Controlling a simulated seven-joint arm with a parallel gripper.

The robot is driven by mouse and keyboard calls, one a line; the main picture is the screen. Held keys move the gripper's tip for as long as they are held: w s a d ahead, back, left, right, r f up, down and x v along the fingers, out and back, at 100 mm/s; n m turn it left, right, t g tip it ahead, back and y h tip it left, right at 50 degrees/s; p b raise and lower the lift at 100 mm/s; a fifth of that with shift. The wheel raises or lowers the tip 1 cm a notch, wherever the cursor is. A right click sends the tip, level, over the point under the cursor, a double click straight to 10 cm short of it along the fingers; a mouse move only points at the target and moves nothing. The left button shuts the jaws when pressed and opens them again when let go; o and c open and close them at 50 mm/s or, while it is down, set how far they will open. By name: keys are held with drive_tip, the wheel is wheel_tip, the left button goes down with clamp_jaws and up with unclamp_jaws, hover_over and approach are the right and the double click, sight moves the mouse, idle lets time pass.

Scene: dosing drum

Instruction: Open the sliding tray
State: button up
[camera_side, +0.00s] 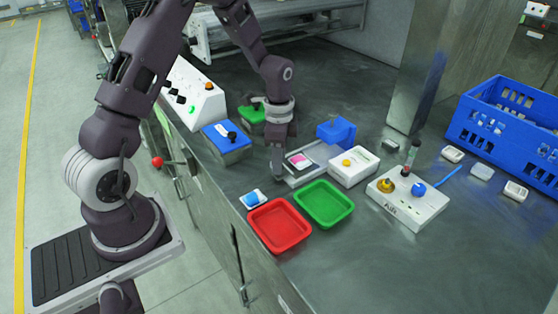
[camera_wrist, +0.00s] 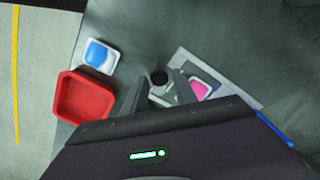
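The sliding tray (camera_side: 319,153) is a flat grey piece beside a blue block (camera_side: 336,131) and a white box with a yellow button (camera_side: 352,166). A pink-and-white pack (camera_side: 299,160) lies on it. In the wrist view the tray (camera_wrist: 243,96) and the pack (camera_wrist: 199,89) are right of the fingers. My gripper (camera_side: 279,178) points down at the tray's near left end, low over the bench. In the wrist view my gripper (camera_wrist: 158,88) is open, with a dark round knob (camera_wrist: 159,77) showing between and just beyond the fingertips. Contact with it cannot be told.
A red tray (camera_side: 279,225) and a green tray (camera_side: 324,204) lie in front. A blue-and-white pack (camera_side: 253,199) is at the bench edge. A white button panel (camera_side: 408,198) and blue crate (camera_side: 508,125) stand right. A blue box (camera_side: 226,143) stands left.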

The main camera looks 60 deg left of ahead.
wheel_tip(320, 180, up, 7)
drive_tip(key=shift+f, duration=0.2)
drive_tip(key=s+d+r+n+t, duration=0.1)
drive_tip(key=s+d+r+n, duration=0.15)
drive_tip(key=r, duration=0.55)
drive_tip(key=s+d+r+n+t, duration=0.2)
drive_tip(key=s+d+r+n, duration=0.1)
drive_tip(key=s, duration=0.7)
drive_tip(key=s+d+r+n+t, duration=0.2)
drive_tip(key=s+d+r, duration=0.4)
drive_tip(key=s, duration=0.4)
drive_tip(key=shift+s+n+t, duration=0.15)
drive_tip(key=shift+n+t, duration=0.15)
drive_tip(key=shift+n, duration=0.45)
